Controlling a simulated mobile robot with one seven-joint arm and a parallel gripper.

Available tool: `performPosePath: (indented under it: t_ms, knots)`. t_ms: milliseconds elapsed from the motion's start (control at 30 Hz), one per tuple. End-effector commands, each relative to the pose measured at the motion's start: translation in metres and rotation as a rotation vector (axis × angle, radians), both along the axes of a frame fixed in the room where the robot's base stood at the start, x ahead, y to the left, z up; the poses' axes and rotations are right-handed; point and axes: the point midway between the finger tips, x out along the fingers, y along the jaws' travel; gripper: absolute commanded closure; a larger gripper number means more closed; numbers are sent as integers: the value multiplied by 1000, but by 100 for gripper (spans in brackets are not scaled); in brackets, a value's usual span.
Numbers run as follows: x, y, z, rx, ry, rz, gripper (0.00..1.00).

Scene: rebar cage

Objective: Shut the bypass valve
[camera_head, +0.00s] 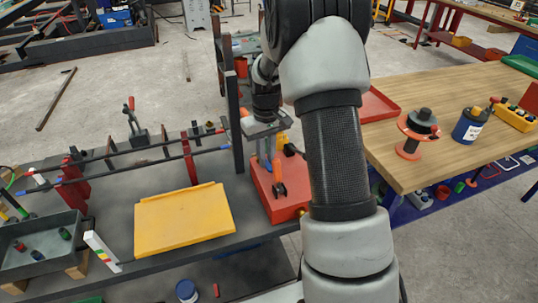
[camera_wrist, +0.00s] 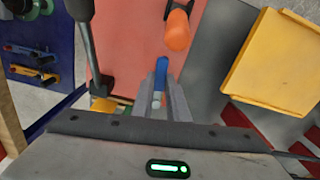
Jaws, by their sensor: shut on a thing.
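A red box (camera_head: 275,200) stands at the right end of the dark bench and carries several levers. My gripper (camera_wrist: 161,84) points down over it, also seen in the head view (camera_head: 267,150). Its fingers are shut on a slim blue handle (camera_wrist: 161,68). An orange handle (camera_wrist: 177,30) stands just beyond the fingertips, apart from them; in the head view an orange-and-black lever (camera_head: 278,181) rises at the front of the box. No label shows which one is the bypass valve.
A yellow tray (camera_head: 185,218) lies left of the red box. A dark upright post (camera_head: 234,122) stands close behind my gripper. Long bars (camera_head: 110,148) cross red supports at left. A wooden table (camera_head: 430,110) with a spool (camera_head: 418,130) is at right.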

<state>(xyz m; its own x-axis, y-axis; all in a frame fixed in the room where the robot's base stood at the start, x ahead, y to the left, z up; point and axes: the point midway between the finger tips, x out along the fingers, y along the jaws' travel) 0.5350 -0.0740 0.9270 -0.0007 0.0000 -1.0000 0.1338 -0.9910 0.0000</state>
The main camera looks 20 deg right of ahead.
Motion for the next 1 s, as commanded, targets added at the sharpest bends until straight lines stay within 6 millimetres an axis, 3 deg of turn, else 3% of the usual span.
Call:
performPosePath:
  t_ms: [300,867,900,1000]
  knots:
    - [1,6,2,0,-3,-126,100]
    - [1,7,2,0,-4,-156,100]
    - [1,7,2,2,-5,-156,81]
    - [1,7,1,0,-4,-155,67]
